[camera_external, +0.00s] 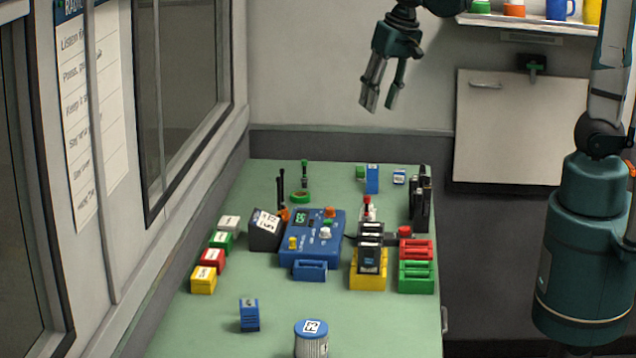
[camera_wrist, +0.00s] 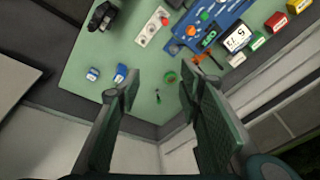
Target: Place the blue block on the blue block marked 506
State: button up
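A tall blue block (camera_external: 372,183) with a white label stands near the back of the green table. A smaller blue block (camera_external: 399,178) with a white label is just right of it. In the wrist view they appear as two blue shapes, one (camera_wrist: 120,73) near the left finger and one (camera_wrist: 92,74) farther left. Another blue block (camera_external: 249,319) stands at the front left. The markings are too small to read, so I cannot tell which is 506. My gripper (camera_external: 382,98) is open and empty, high above the table's back; its spread fingers also show in the wrist view (camera_wrist: 158,88).
A blue control box (camera_external: 312,232) stands mid-table, with a yellow rack (camera_external: 368,283) of black devices to its right. Red and green holders (camera_external: 416,277) and black radios (camera_external: 420,205) line the right side.

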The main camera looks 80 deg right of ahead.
jog(key=s+a+r+n+t, duration=0.2)
jog(key=s+a+n, duration=0.3)
jog(key=a, duration=0.5)
jog(key=s+a+r+n+t+y, duration=0.1)
jog(key=s+a+r+n+t, duration=0.1)
jog(key=s+a+n, duration=0.3)
jog(key=s+a+r, duration=0.1)
jog(key=s+a, duration=0.3)
jog(key=a, duration=0.1)
jog(key=shift+a, duration=0.4)
